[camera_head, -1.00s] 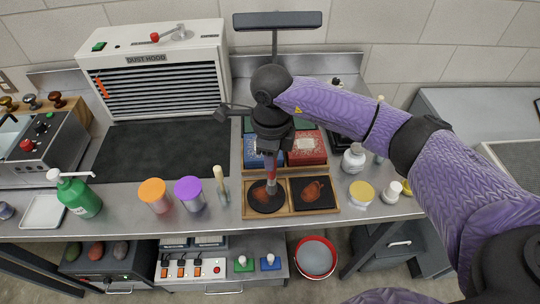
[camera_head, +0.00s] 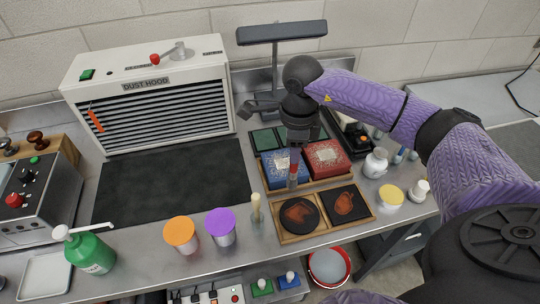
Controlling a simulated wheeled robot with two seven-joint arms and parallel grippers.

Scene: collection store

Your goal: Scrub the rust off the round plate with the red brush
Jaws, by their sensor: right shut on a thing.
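The round plate (camera_head: 299,215) is dark with a reddish-brown rust patch on it. It lies in the left compartment of a wooden tray (camera_head: 284,241) on the bench. My right gripper (camera_head: 294,149) points down behind the plate, in front of the blue box. It is shut on the red brush (camera_head: 293,170), whose red handle and grey lower end hang below the fingers. The brush end is above the back edge of the plate; I cannot tell whether it touches anything. My left gripper is not in view.
A square dark plate (camera_head: 345,204) with rust lies in the tray's right compartment. Blue (camera_head: 283,167) and red (camera_head: 325,158) boxes stand behind. Orange-lidded (camera_head: 180,232) and purple-lidded (camera_head: 220,222) jars and a wooden-handled brush (camera_head: 256,208) stand left. White bottles stand right.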

